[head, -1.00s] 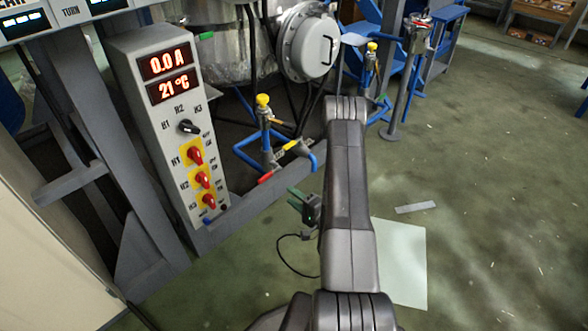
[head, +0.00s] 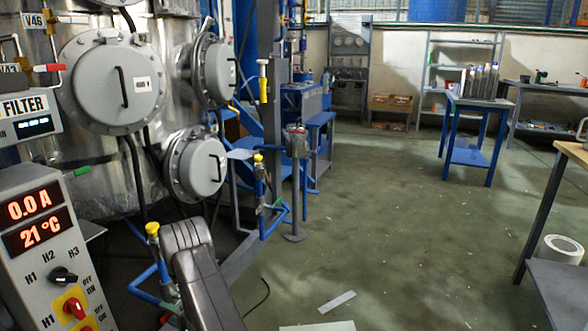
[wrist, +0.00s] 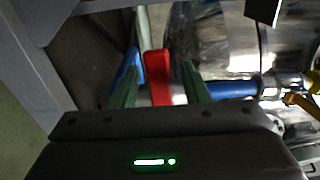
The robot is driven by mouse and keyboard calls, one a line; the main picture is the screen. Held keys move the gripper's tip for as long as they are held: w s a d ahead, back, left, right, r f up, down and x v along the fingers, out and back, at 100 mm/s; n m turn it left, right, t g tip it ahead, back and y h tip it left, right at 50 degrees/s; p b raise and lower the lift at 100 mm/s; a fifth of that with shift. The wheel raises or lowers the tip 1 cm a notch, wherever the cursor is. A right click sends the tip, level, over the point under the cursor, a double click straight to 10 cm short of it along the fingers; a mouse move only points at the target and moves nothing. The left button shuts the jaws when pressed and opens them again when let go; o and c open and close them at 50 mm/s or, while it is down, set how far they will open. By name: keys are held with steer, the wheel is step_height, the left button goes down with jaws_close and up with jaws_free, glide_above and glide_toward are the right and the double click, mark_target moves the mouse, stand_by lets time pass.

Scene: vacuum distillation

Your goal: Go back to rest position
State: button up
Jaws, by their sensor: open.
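My gripper (wrist: 162,72) shows in the wrist view as two green fingers standing apart, with a gap between them. A red valve handle (wrist: 158,78) shows between the fingers in the picture. I cannot tell how far beyond the tips it is, and no contact is visible. A blue pipe (wrist: 232,89) runs right of the handle. In the head view my arm (head: 200,275) reaches up from the bottom edge, left of centre, near the yellow-topped valve (head: 153,230). My gripper is not visible in the head view.
The control panel (head: 45,240) reads 0.0 A and 21 °C at the left. The steel vessel with round grey hatches (head: 110,82) stands behind it. A blue table (head: 468,155) and a workbench (head: 565,155) are on the right. The middle floor (head: 380,230) is mostly clear.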

stand_by(0.4)
steer(key=p+v, duration=0.3)
steer(key=v, duration=1.1)
steer(key=b+x, duration=0.3)
steer(key=x, duration=1.1)
steer(key=shift+a, duration=0.2)
steer(key=shift+d+f+n, duration=0.2)
steer(key=shift+f+n, duration=0.4)
steer(key=shift+n, duration=0.4)
